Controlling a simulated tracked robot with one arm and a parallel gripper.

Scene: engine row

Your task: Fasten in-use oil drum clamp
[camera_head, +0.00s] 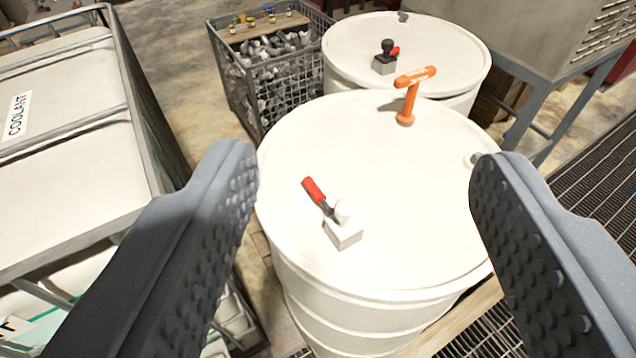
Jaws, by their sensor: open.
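A white oil drum (390,200) stands in the middle of the view. On its lid, near the front left, is a clamp (343,232) with a pale block, a white knob and a red handle (314,190) tilted up to the left. An orange T-shaped handle (410,95) stands upright at the back of the same lid. A second white drum (440,50) behind it carries a grey clamp (385,62) with a black knob and a small red part. My gripper (365,172) is open and empty, its two textured fingers apart on either side of the near drum's clamp.
A white coolant tank (60,130) in a metal frame stands on the left. A wire basket (270,70) of grey parts is behind. A grey cabinet (560,35) on legs is at back right, above floor grating (595,180).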

